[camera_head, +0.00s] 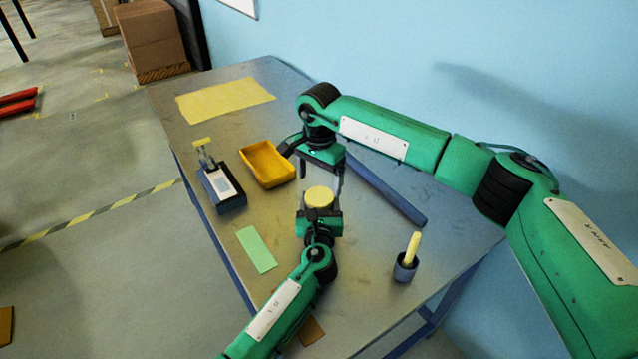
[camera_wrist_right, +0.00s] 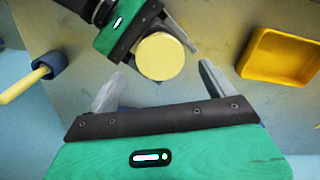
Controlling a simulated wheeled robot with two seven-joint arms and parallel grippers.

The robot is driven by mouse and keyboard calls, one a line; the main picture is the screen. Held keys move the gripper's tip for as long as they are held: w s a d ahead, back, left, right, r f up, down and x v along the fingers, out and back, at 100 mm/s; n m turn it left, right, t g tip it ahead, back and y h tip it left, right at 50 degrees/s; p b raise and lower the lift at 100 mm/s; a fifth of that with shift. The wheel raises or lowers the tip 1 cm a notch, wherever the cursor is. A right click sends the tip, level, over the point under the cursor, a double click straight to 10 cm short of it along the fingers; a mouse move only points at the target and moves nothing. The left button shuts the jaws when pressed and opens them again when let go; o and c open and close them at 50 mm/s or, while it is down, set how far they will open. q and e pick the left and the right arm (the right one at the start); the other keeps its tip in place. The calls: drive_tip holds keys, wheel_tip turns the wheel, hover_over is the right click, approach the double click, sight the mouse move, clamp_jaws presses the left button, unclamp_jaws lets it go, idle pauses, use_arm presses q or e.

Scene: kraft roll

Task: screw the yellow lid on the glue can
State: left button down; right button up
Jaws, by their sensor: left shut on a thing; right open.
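The round yellow lid (camera_head: 319,196) faces up between the fingers of my left gripper (camera_head: 319,208). It also shows in the right wrist view (camera_wrist_right: 161,57). The can's body under it is hidden from above, so I cannot tell how the lid sits on the glue can. My left gripper (camera_wrist_right: 166,38) is shut around the piece at the lid. My right gripper (camera_head: 321,186) is open and empty, pointing down just behind and above the lid. In the right wrist view the lid lies just beyond the gap between my right fingertips (camera_wrist_right: 162,70).
A yellow tray (camera_head: 288,177) stands left of my right gripper, with a dark box (camera_head: 232,204) further left. A blue bar (camera_head: 390,190) and a dark cup (camera_head: 404,270) with a yellow stick lie right. A green sheet (camera_head: 256,249) and yellow sheet (camera_head: 225,99) lie flat.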

sight(320, 196)
drive_tip(key=shift+c, duration=0.4)
drive_tip(key=n, duration=0.1)
drive_tip(key=r+n, duration=0.1)
drive_tip(key=n, duration=0.2)
drive_tip(key=shift+w+r+n, duration=0.1)
drive_tip(key=shift+r+n, duration=0.2)
drive_tip(key=n, duration=0.1)
drive_tip(key=r+n, duration=0.1)
drive_tip(key=n, duration=0.3)
drive_tip(key=shift+r, duration=0.4)
drive_tip(key=shift+f, duration=4.05)
drive_tip(key=c, duration=1)
drive_tip(key=m, duration=0.4)
drive_tip(key=shift+m, duration=0.4)
drive_tip(key=m, duration=0.5)
